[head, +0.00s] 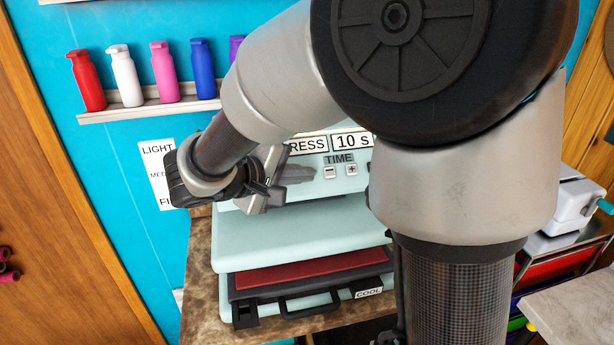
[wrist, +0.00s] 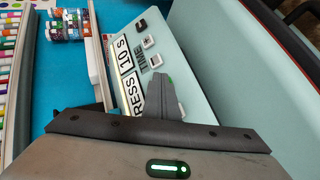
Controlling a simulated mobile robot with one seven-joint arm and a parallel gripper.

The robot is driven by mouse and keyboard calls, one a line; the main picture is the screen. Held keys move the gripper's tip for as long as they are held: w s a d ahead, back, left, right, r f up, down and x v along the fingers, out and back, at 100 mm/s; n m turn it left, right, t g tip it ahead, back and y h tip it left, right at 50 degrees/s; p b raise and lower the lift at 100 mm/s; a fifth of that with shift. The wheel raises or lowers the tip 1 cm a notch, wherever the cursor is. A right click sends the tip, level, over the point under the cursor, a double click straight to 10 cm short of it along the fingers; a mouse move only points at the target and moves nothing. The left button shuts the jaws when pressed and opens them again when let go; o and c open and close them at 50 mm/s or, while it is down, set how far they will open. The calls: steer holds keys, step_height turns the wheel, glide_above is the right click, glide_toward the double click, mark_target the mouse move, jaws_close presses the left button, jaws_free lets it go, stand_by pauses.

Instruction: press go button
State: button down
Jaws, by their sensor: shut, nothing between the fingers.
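The pale mint press (head: 300,235) stands on a brown counter, with a red pad under its raised lid. Its front panel reads "PRESS", "10 s" and "TIME", with small minus (head: 330,172) and plus (head: 351,170) buttons. The panel (wrist: 128,60) also shows in the wrist view. My gripper (head: 308,174) is shut and empty, in front of the panel, left of the minus button. In the wrist view its fingers (wrist: 162,78) cover part of the panel. A small green edge shows beside the fingertips; I cannot tell whether it is the go button. Contact with the panel cannot be told.
Several coloured bottles (head: 163,72) stand on a wall shelf at the upper left. A "LIGHT" sign (head: 157,160) hangs on the blue wall behind my wrist. A white machine (head: 575,205) stands at the right. My arm blocks the press's right side.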

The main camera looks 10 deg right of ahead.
steer(key=shift+s+r, duration=0.1)
steer(key=shift+r, duration=0.05)
steer(key=shift+s+r, duration=0.45)
steer(key=shift+s, duration=0.05)
steer(key=s+r+p, duration=0.1)
steer(key=s+r, duration=0.2)
steer(key=shift+s+r+p, duration=0.25)
steer(key=shift+s+p, duration=0.05)
stand_by(0.4)
